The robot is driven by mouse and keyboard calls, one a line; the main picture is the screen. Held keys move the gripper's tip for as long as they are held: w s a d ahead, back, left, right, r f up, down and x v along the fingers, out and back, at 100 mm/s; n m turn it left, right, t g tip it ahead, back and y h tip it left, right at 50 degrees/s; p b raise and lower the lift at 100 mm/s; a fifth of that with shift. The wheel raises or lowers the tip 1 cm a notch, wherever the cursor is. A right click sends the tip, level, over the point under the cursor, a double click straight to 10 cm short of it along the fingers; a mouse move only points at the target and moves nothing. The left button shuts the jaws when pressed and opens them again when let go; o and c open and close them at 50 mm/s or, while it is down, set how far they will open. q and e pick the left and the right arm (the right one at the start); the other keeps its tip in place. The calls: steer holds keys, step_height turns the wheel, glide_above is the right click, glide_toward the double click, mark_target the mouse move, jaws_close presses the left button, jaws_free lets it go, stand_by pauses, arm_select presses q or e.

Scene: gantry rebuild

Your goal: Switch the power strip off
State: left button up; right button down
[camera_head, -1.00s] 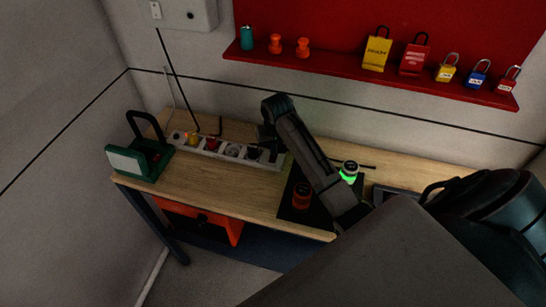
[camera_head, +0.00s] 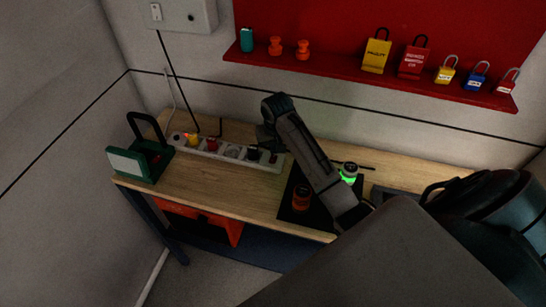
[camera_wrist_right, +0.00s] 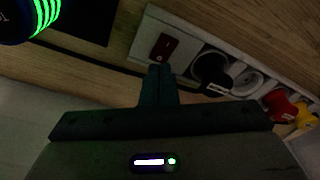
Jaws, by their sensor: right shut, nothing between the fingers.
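The white power strip (camera_head: 222,153) lies along the back of the wooden bench, with a yellow plug (camera_head: 194,139), a red plug (camera_head: 212,144) and a black plug in it. In the right wrist view the strip (camera_wrist_right: 147,32) shows a dark red rocker switch (camera_wrist_right: 163,47) at its end, with no clear glow. My right gripper (camera_head: 269,147) is over the strip's right end. Its shut, empty fingertips (camera_wrist_right: 160,68) appear just beside the switch in the wrist view; I cannot tell whether they touch. My left gripper is not in view.
A green device with a black handle (camera_head: 141,163) stands at the bench's left end. A black panel with a red button (camera_head: 302,197) and a green-lit button (camera_head: 348,172) lies under my right arm. A red shelf (camera_head: 370,76) with padlocks hangs above. The bench's front left is clear.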

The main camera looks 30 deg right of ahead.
mark_target(274, 157)
steer(key=shift+r, duration=2.7)
steer(key=shift+f, duration=0.1)
